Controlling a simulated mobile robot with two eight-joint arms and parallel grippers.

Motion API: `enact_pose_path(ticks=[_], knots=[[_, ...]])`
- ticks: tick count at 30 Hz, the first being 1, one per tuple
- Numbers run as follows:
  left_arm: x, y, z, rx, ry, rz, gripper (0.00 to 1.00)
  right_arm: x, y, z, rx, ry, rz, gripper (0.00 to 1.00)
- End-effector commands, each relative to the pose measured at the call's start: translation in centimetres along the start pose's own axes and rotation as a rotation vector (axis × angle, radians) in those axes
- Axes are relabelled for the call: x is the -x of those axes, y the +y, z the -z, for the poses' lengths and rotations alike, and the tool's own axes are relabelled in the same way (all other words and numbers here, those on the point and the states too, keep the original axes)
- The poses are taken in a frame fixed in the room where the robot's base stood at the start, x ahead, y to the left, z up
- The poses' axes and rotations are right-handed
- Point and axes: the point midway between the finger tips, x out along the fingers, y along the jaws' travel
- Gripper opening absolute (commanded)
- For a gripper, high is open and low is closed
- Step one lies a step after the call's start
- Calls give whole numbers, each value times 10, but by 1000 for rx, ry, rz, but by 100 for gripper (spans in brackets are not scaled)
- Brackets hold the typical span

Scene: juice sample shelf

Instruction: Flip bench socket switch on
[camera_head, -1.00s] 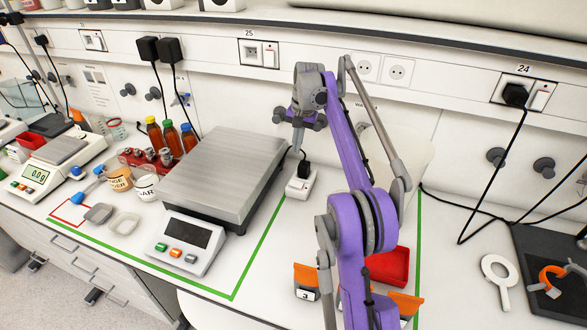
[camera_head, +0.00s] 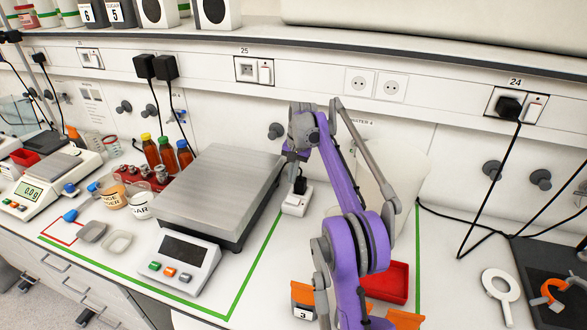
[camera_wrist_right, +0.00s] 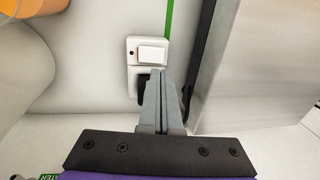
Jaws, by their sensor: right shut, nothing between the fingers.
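The bench socket (camera_head: 296,200) is a small white block on the bench, right of the large scale, with a black plug (camera_head: 300,185) in its far end. In the right wrist view the socket (camera_wrist_right: 132,76) shows a pale rocker switch (camera_wrist_right: 153,54) and a small dark red dot beside it. I cannot tell which way the rocker is tilted. My right gripper (camera_head: 300,172) points down just over the socket. In the wrist view its shut, empty fingertips (camera_wrist_right: 155,74) are close to the rocker's edge; contact is unclear. My left gripper is out of view.
The large scale (camera_head: 222,185) stands close on the left. Wall sockets (camera_head: 375,83) and a wall switch unit (camera_head: 255,71) line the panel above.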

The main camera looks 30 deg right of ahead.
Motion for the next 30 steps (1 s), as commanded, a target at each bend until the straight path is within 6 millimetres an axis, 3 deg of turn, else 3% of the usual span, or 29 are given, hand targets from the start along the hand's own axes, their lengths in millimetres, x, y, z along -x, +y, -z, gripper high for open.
enact_pose_path(ticks=[1,6,12,26,30], knots=[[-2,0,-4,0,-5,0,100,-14,1,-1,1,-1,-1,0],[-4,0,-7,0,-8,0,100,-44,0,0,1,0,0,0],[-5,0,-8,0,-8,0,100,-66,-1,0,1,1,1,0],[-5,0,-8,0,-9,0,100,-71,0,-1,1,1,-1,0],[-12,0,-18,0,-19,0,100,-75,10,-11,1,-3,-31,0]])
